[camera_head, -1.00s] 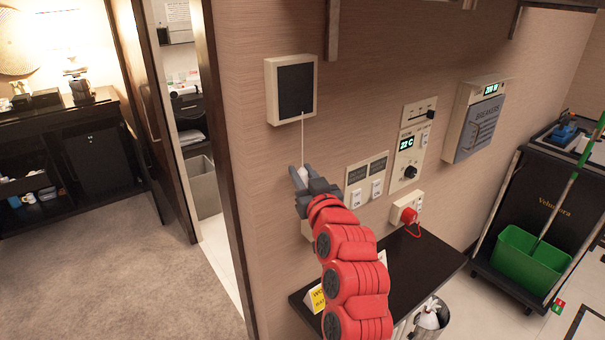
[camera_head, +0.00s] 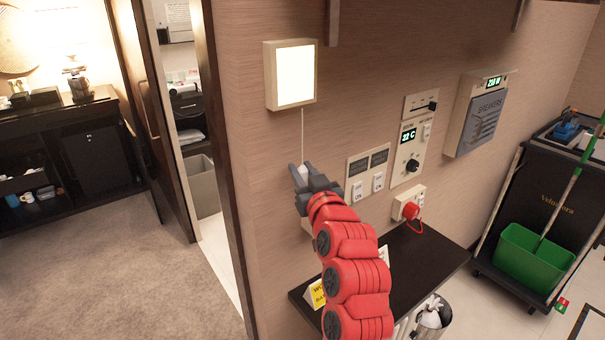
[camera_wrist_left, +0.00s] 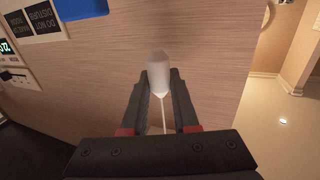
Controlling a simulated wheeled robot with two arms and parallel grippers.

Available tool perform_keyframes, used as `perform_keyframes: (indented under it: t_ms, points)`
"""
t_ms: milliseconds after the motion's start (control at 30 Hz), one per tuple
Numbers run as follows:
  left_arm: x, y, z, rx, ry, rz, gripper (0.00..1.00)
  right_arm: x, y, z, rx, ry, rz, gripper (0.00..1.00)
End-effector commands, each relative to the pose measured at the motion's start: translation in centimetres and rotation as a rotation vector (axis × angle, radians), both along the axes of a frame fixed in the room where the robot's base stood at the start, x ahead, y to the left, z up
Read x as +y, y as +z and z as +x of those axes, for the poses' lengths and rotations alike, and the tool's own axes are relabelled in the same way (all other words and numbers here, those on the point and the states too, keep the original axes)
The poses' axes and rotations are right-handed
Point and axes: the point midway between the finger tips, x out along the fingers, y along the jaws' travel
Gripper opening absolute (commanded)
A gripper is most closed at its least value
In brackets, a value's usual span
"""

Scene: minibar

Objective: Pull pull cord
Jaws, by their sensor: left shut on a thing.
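The pull cord (camera_head: 302,130) hangs as a thin pale line from a square wall lamp (camera_head: 295,75), whose panel is lit bright white. The cord ends in a small white knob. My left gripper (camera_head: 303,177) is shut on this knob below the lamp, close to the wall. In the left wrist view, the white knob (camera_wrist_left: 158,75) sits between the two dark fingers of the left gripper (camera_wrist_left: 160,98), with the cord running from it between the fingers. My right gripper does not show.
To the right on the wall are switches (camera_head: 367,180), a thermostat panel (camera_head: 408,150), a red plug (camera_head: 411,211) and a breaker box (camera_head: 481,115). A dark shelf (camera_head: 425,260) juts out below. A cart with a green bucket (camera_head: 530,260) stands at right. A doorway opens at left.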

Motion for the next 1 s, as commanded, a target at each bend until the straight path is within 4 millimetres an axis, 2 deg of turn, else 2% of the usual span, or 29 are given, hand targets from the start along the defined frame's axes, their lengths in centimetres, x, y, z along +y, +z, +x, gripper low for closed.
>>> perform_keyframes:
  t_ms: [100,133,267,667,767,1000]
  points:
    - [0.0,0.0,0.0,0.003,-0.001,0.000,0.00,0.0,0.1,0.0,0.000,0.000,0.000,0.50]
    - [0.0,-0.1,0.0,0.004,-0.001,0.000,0.33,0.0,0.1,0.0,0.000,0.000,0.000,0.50]
    - [0.0,0.0,0.0,0.003,0.000,0.000,0.57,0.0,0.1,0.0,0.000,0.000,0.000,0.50]
    - [-0.3,-0.2,-0.6,0.002,-0.002,0.000,0.58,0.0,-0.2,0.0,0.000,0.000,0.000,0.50]
    - [-0.8,-0.4,-1.9,0.003,-0.003,0.000,0.58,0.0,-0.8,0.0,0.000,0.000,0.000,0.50]
    - [-2.8,-0.4,-7.5,0.001,-0.007,0.000,0.58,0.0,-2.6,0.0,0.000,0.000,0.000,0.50]
